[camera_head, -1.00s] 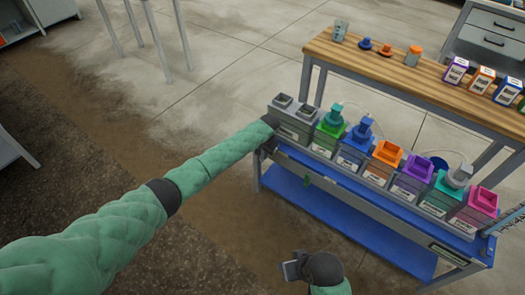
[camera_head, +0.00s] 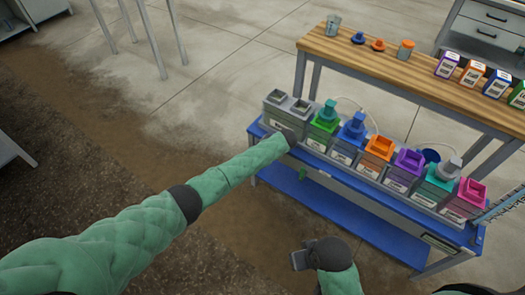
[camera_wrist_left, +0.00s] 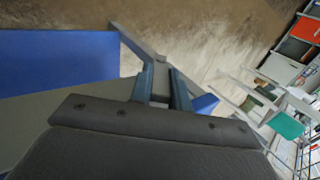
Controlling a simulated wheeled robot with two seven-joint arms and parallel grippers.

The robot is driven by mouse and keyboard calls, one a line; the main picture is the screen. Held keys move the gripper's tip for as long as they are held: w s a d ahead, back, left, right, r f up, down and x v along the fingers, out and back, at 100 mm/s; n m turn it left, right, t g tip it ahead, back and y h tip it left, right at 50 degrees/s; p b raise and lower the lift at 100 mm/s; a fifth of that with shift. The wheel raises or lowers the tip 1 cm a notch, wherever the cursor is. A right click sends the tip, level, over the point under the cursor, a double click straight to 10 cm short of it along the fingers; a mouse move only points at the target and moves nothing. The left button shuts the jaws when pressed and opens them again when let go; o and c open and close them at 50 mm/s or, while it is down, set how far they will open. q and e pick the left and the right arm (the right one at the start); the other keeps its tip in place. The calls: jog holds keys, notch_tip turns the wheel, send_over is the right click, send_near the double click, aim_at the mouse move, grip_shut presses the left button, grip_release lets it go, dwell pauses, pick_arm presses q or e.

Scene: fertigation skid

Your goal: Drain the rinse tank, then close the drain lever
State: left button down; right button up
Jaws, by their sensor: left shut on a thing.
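The grey rinse tank (camera_head: 278,121), with two square openings on top, stands at the left end of the tank row on the blue skid. The end of my left arm is against its front and hides part of it. In the left wrist view my left gripper's two blue-grey fingers (camera_wrist_left: 162,85) are close together, shut on a small grey part that is mostly hidden; it seems to be the drain lever. The water level cannot be seen. My right gripper (camera_head: 299,260) hangs apart from the skid, over the floor in front; its jaw opening is too small to tell.
Several colored tanks, starting with a green one (camera_head: 322,124), stand in a row right of the rinse tank. A wooden bench (camera_head: 390,63) with bottles and boxes stands behind.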

pick_arm(q)
jog(key=c, duration=1.3)
grip_release()
jog(key=shift+v, duration=3.85)
